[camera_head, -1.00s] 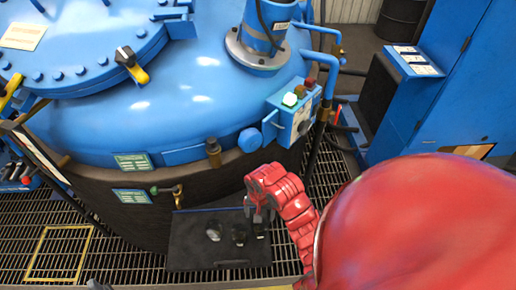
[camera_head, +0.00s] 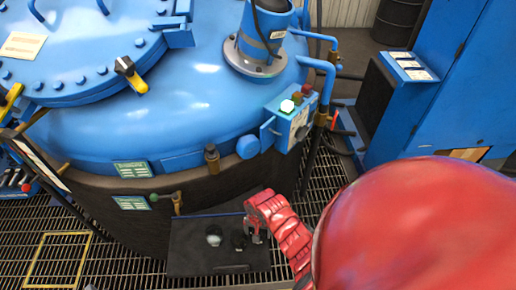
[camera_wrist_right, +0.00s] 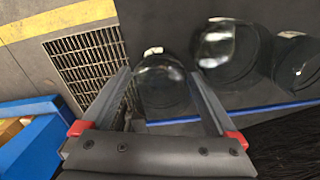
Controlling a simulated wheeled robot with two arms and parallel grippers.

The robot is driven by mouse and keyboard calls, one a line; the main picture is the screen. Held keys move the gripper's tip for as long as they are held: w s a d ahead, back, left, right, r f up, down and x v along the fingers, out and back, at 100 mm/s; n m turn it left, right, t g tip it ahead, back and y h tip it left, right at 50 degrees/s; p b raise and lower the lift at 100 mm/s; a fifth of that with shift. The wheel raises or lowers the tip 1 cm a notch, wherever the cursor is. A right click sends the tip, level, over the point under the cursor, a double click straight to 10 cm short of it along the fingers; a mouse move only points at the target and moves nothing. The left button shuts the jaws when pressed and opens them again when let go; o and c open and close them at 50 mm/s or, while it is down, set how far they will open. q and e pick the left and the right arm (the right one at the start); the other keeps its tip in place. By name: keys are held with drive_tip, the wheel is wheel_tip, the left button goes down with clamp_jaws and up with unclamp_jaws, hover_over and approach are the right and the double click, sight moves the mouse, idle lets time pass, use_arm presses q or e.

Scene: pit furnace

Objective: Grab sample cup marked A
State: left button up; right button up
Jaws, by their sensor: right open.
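Clear sample cups stand on a black tray (camera_head: 190,258) in front of the furnace. The left cup (camera_head: 214,237) and the middle cup (camera_head: 239,240) show in the head view; the right one is largely hidden by my right gripper (camera_head: 257,237). In the right wrist view, my open right gripper (camera_wrist_right: 157,75) has its fingers on either side of one cup (camera_wrist_right: 162,92), which has a small white label. I cannot read any letter. Two more cups (camera_wrist_right: 228,55) and (camera_wrist_right: 297,62) stand to the right of it. My left gripper is not in view.
The blue furnace vessel (camera_head: 120,125) rises behind the tray, with a small valve (camera_head: 174,199) close above it. A control box (camera_head: 290,121) is mounted higher on the right. Metal grating (camera_head: 120,262) surrounds the tray; a blue cabinet (camera_head: 450,90) stands right.

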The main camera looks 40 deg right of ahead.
drive_tip(key=shift+f, duration=0.15)
drive_tip(key=c, duration=1.1)
